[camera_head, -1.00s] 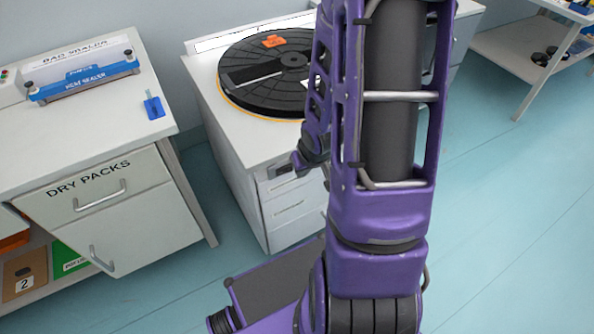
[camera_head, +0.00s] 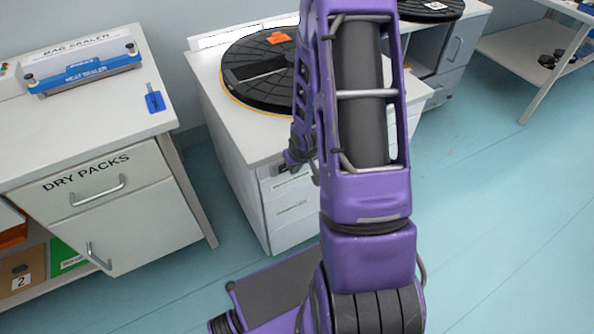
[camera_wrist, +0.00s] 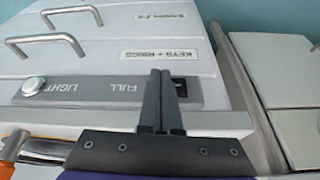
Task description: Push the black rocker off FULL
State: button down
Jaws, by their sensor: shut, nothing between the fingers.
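In the wrist view a grey strip (camera_wrist: 100,91) runs along the white cabinet's front edge, with the words LIGHT and FULL and a round silver knob (camera_wrist: 32,86) at its left end. The black rocker (camera_wrist: 180,88) shows as a small dark patch at the strip's right part, just right of my fingers. My gripper (camera_wrist: 160,75) is shut and empty, its fingers lying over the strip between the word FULL and the rocker. The fingers hide part of the strip and perhaps part of the rocker. I cannot tell whether they touch it or which way it is tipped.
A black turntable (camera_head: 262,75) with an orange piece sits on the white cabinet (camera_head: 233,130). Drawer handles (camera_wrist: 55,40) stick out near the strip in the wrist view. The DRY PACKS bench (camera_head: 60,125) with a blue sealer stands left. Open floor (camera_head: 500,200) lies right.

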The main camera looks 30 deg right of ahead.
jog(key=shift+w+d+n+p, duration=0.15)
jog(key=shift+w+n+p, duration=0.25)
jog(key=shift+n+p, duration=0.15)
jog(key=shift+s+a+b, duration=0.3)
jog(key=shift+a+b, duration=0.15)
jog(key=shift+a, duration=0.35)
jog(key=shift+s, duration=0.1)
